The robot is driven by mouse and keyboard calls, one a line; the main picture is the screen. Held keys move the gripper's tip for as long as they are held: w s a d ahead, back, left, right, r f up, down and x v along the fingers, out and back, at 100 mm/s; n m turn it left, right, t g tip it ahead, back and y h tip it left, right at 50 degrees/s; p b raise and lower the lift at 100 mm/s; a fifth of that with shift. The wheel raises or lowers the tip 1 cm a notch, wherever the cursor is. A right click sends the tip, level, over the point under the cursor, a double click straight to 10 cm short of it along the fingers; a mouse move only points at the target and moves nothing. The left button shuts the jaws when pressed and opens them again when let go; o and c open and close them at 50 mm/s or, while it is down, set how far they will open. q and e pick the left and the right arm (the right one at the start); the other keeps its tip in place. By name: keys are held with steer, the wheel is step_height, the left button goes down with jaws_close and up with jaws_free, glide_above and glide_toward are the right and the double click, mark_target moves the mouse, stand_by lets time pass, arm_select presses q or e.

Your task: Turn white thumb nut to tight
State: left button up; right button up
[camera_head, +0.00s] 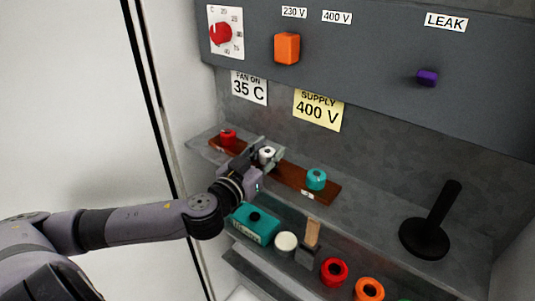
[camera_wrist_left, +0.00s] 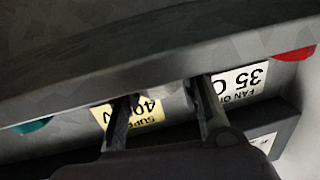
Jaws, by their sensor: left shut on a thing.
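The white thumb nut (camera_head: 267,153) sits on the brown strip (camera_head: 308,183) on the shelf, between a red nut (camera_head: 228,137) and a teal nut (camera_head: 316,179). My left gripper (camera_head: 266,150) is shut on the white nut, with one finger on each side of it. In the left wrist view the two fingers of the gripper (camera_wrist_left: 165,100) reach forward, and a pale patch between them seems to be the nut. The fingers partly hide the nut and the strip around it. My right gripper is not in view.
A grey panel above carries a red dial (camera_head: 221,34), an orange knob (camera_head: 287,48) and a purple knob (camera_head: 427,77). A black handle (camera_head: 428,232) stands at the right. A teal box (camera_head: 255,223) and several other parts line the lower ledge. The shelf between strip and handle is clear.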

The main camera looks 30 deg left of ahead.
arm_select(q)
steer(key=shift+a+f+m+h+b, duration=0.1)
steer(key=shift+f+m+h+b, duration=0.1)
steer(key=shift+m+h+b, duration=0.5)
steer(key=shift+h, duration=0.7)
steer(key=m+h, duration=0.1)
steer(key=h+p, duration=0.1)
steer(key=shift+r+m+g+h, duration=0.3)
steer(key=shift+m, duration=0.1)
steer(key=m+g+h+p, duration=0.1)
steer(key=m+h+p, duration=0.1)
steer(key=h, duration=0.1)
steer(key=shift+m, duration=0.3)
steer(key=shift+m+g+h, duration=0.7)
steer(key=shift+h, duration=0.5)
steer(key=shift+m+g+h, duration=0.6)
steer(key=shift+m+h, duration=0.1)
steer(key=shift+h, duration=0.2)
